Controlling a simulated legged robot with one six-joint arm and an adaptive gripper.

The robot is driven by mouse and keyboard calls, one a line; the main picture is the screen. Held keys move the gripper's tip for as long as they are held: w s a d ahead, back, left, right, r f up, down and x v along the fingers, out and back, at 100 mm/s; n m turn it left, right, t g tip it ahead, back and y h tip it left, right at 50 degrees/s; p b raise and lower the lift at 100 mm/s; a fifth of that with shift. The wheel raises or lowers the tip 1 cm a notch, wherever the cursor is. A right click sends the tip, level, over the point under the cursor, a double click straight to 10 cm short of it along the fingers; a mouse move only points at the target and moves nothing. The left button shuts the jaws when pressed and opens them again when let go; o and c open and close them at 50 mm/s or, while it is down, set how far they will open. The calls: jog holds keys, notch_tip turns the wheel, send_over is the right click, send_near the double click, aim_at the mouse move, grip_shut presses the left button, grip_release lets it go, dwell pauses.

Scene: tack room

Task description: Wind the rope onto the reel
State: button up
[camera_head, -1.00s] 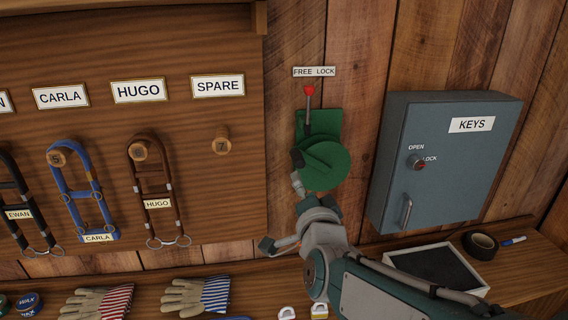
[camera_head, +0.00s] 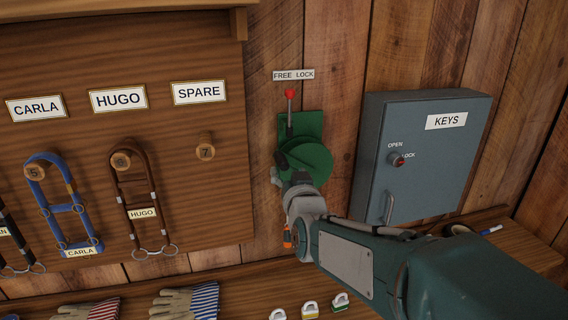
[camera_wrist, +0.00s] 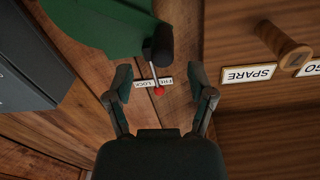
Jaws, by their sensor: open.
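The green reel (camera_head: 307,158) is fixed to the plank wall under a "FREE LOCK" label (camera_head: 293,75). Its lever with a red knob (camera_head: 290,94) points up, nearer "LOCK" or "FREE" I cannot tell. My gripper (camera_head: 280,177) is in front of the reel's lower left. In the wrist view, upside down, the open fingers of my gripper (camera_wrist: 161,78) stand either side of the red knob (camera_wrist: 159,91) and label in the picture. A dark crank handle (camera_wrist: 163,45) sticks out just beyond the fingertips, apart from both. I cannot make out any rope.
A grey-blue key cabinet (camera_head: 420,150) stands right of the reel. Left is a wooden board (camera_head: 215,200) with pegs, name labels and halters. Gloves (camera_head: 185,300) and several padlocks (camera_head: 310,309) lie on the shelf below. An orange-black object (camera_head: 287,237) shows beside my arm.

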aim_at(284, 167)
jog(key=x, duration=0.4)
jog(key=shift+w+a, duration=0.3)
jog(key=shift+a, duration=0.1)
jog(key=shift+d, duration=0.2)
jog(key=shift+c, duration=0.4)
grip_shut()
